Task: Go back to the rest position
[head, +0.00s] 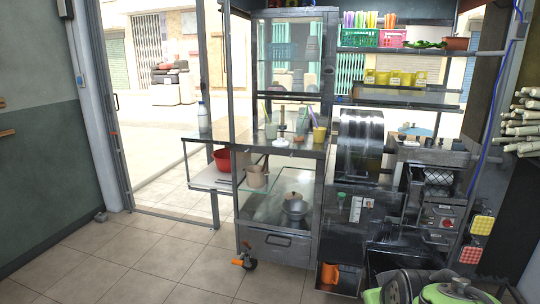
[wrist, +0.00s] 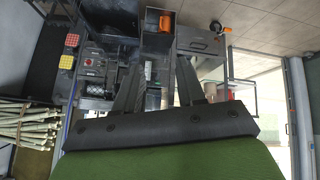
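My gripper (wrist: 160,68) shows in the wrist view, with its two dark fingers spread apart. I see nothing held between the fingers; the floor-level area and the front of the press stall show behind them. The head view does not show my gripper clearly. The sugarcane press (head: 360,145), with its large metal drum, stands right of the middle in the head view. An orange jug (head: 329,273) sits in a low open bin below the press; an orange object also shows beyond the fingers in the wrist view (wrist: 165,22).
A metal counter (head: 290,146) with cups stands in the centre. A pot (head: 294,207) sits on a lower shelf. Cane stalks (head: 521,125) are stacked at the right. The tiled floor (head: 140,260) at the left is clear.

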